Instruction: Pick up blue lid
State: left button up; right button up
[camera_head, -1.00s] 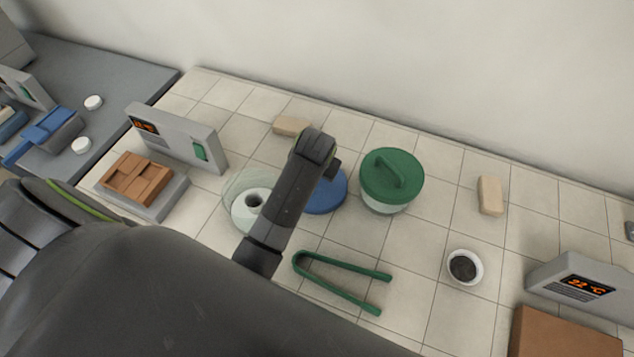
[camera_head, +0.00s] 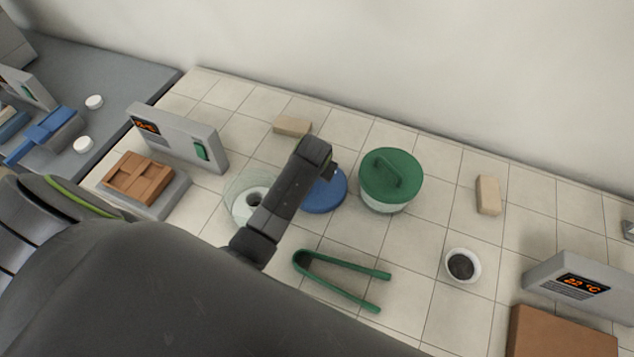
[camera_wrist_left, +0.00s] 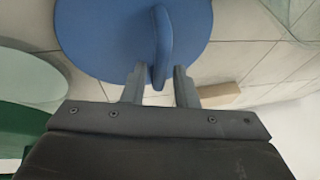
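The blue lid (camera_head: 322,193) lies on the tiled bench, partly hidden behind my left arm in the head view. In the left wrist view the blue lid (camera_wrist_left: 105,35) is a round disc with a raised curved handle (camera_wrist_left: 161,50). My left gripper (camera_wrist_left: 160,80) is open, with one finger on each side of the near end of the handle. I cannot tell whether the fingers touch it. In the head view my left gripper (camera_head: 330,170) is mostly hidden behind its wrist. My right gripper is not in view.
A green-lidded container (camera_head: 391,180) stands close right of the blue lid. A clear dish with a white ring (camera_head: 247,203) is to the left. Green tongs (camera_head: 340,282) lie in front, and a small bowl (camera_head: 462,265) sits to the right.

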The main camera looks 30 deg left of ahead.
pick_arm(q)
grip_shut()
